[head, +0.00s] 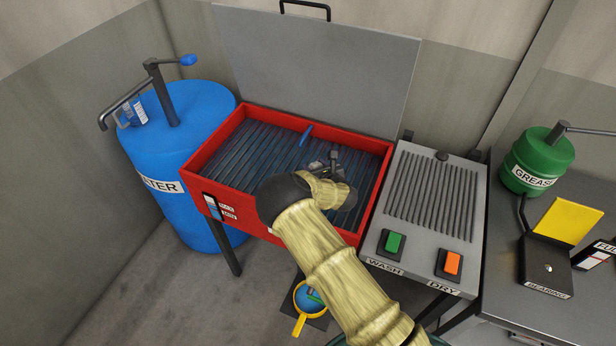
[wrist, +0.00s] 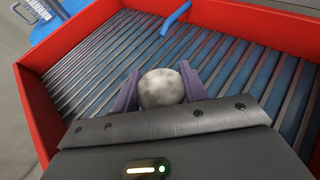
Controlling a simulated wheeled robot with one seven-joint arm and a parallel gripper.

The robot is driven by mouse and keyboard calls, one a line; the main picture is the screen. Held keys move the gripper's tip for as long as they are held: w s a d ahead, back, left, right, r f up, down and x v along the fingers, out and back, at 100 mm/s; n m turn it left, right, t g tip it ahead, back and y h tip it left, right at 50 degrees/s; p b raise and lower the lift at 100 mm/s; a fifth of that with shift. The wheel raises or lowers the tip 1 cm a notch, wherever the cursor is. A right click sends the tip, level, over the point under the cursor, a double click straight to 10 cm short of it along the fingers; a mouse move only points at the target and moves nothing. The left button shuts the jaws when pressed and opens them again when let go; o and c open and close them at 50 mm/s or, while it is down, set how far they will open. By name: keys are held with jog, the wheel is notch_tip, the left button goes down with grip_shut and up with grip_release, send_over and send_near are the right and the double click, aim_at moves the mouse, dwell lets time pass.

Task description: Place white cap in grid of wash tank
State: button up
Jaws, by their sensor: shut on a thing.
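The red wash tank (head: 210,160) stands in the middle of the head view with its grey lid raised. Its grid (head: 240,145) of dark parallel slats with blue between them fills the inside. My gripper (head: 333,165) is over the right part of the grid, partly hidden by my arm. In the wrist view, its two purple fingers (wrist: 160,90) are shut on a round, mottled white cap (wrist: 161,88). The cap is above the slats; I cannot tell whether it touches them. In the head view the cap is not clearly visible.
A blue water barrel (head: 190,130) stands to the left. A grey panel with a green wash button (head: 392,242) and an orange dry button (head: 453,262) adjoins the tank's right side. A yellow-rimmed pan (head: 308,302) is below.

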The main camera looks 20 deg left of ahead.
jog(key=shift+f, duration=1.05)
jog(key=shift+f, duration=0.1)
jog(key=shift+f+p, duration=0.75)
jog(key=shift+f, duration=1.25)
jog(key=shift+f, duration=0.1)
jog(key=o, duration=1)
jog(key=shift+d, duration=0.1)
jog(key=shift+b+v, duration=1.85)
jog(key=shift+v, duration=4.2)
